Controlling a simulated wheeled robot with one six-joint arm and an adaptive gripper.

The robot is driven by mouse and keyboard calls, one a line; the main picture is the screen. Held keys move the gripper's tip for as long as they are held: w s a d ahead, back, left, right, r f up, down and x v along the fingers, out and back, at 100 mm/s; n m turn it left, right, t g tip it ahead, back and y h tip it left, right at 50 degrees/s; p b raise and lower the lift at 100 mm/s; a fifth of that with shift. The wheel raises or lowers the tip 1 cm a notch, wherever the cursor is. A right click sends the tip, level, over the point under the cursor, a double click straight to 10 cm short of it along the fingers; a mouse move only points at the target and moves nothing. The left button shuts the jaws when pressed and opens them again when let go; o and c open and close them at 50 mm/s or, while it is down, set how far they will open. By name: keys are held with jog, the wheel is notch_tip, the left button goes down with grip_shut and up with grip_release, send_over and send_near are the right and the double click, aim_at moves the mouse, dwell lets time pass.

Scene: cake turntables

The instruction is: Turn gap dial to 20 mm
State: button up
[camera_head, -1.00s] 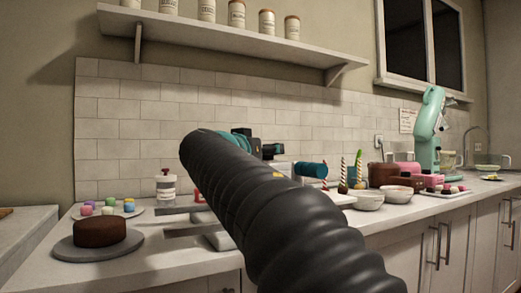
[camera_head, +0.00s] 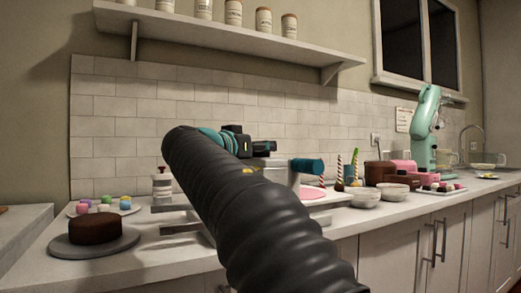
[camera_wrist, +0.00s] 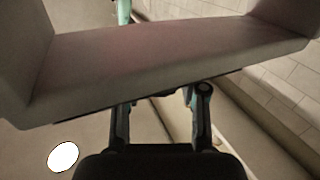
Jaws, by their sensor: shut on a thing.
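A pale machine with flat metal plates (camera_head: 178,229) and a teal cylinder (camera_head: 306,166) stands on the counter, partly behind my dark ribbed arm. In the wrist view a broad pale piece (camera_wrist: 160,62), likely part of this machine, spans the picture. My gripper (camera_wrist: 160,103) reaches beneath its edge with both fingers a little apart. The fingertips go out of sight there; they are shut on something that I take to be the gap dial. The dial's face and any mm marks are hidden.
A chocolate cake (camera_head: 95,228) on a grey round stand (camera_head: 70,249) is at the left. A plate of colored sweets (camera_head: 73,211) and a red-topped jar (camera_head: 162,185) stand behind. White bowls (camera_head: 362,199) and a mint mixer (camera_head: 426,130) are at the right. A shelf (camera_head: 230,35) runs above.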

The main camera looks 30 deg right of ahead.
jog(key=m+g, duration=0.1)
jog(key=g, duration=0.1)
jog(key=m+g+h+p, duration=0.1)
jog(key=g, duration=0.1)
jog(key=shift+w+r+m, duration=0.15)
jog(key=shift+m, duration=0.25)
jog(key=m+g+p, duration=0.2)
jog(key=g, duration=0.2)
jog(key=shift+r+m+h+p, duration=0.1)
jog(key=shift+m+h+p, duration=0.2)
jog(key=shift+h+p, duration=0.1)
jog(key=m+g+y+p, duration=0.1)
jog(key=m+g+p, duration=0.2)
jog(key=g, duration=0.2)
jog(key=shift+m+g, duration=0.3)
jog(key=shift+f, duration=0.25)
jog(key=o, duration=1.2)
jog(key=shift+c, duration=0.2)
